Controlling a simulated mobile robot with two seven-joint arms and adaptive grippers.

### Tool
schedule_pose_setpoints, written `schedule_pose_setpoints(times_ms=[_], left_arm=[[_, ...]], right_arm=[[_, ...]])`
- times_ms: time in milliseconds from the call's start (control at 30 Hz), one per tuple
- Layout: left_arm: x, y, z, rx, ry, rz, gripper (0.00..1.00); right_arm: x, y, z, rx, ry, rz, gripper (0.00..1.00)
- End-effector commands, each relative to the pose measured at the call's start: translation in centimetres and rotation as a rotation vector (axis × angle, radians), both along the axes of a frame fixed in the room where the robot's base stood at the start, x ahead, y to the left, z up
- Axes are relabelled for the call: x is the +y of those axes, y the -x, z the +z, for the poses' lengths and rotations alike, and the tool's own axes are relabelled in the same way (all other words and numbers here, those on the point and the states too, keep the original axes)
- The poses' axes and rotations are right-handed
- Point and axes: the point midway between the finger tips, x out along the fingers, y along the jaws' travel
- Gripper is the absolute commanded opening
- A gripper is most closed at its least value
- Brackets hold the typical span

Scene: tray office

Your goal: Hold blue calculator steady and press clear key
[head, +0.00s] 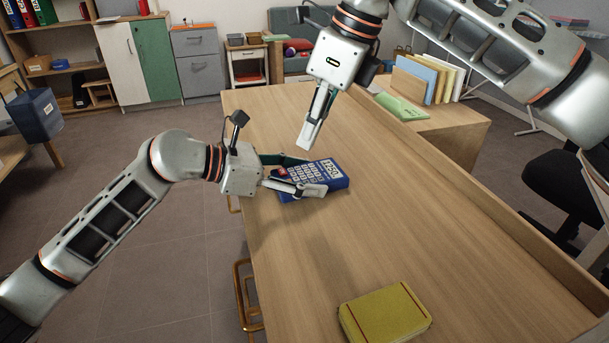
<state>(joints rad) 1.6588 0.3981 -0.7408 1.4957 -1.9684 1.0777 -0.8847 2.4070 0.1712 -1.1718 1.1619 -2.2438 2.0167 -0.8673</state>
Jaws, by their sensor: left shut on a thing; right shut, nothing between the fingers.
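The blue calculator (334,172) lies on the wooden table (400,220), near its left edge. It has pale keys, a red key at its left and a light display at its far end. My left gripper (306,175) is shut on the calculator, with one finger along its near side and the other at its far side. The near finger hides part of the calculator's near edge. My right gripper (308,140) is shut and empty, pointing down. Its tips are above and behind the calculator, apart from it.
A yellow book (385,315) lies at the table's near end. A green folder (400,106) and upright files (428,80) are on a side surface at the back right. A raised ledge (480,184) runs along the table's right side. The table's middle is clear.

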Motion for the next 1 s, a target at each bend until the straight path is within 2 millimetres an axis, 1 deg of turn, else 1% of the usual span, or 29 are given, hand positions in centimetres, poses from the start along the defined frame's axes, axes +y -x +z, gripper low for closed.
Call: schedule_pose_setpoints(times_ms=[667, 767, 900, 1000], left_arm=[[0.0, 0.0, -0.1, 0.001, -0.001, 0.000, 0.35], [0.0, 0.0, -0.1, 0.001, -0.001, 0.000, 0.35], [0.0, 0.0, -0.1, 0.001, -0.001, 0.000, 0.35], [0.0, 0.0, -0.1, 0.001, -0.001, 0.000, 0.35]], right_arm=[[0.0, -0.2, -0.1, -0.018, -0.006, 0.018, 0.00], [0.2, -0.6, -0.3, -0.083, -0.029, 0.081, 0.00], [1.1, -1.2, -0.3, -0.240, -0.085, 0.230, 0.00], [1.8, -1.3, 0.1, -0.362, -0.126, 0.332, 0.00]])
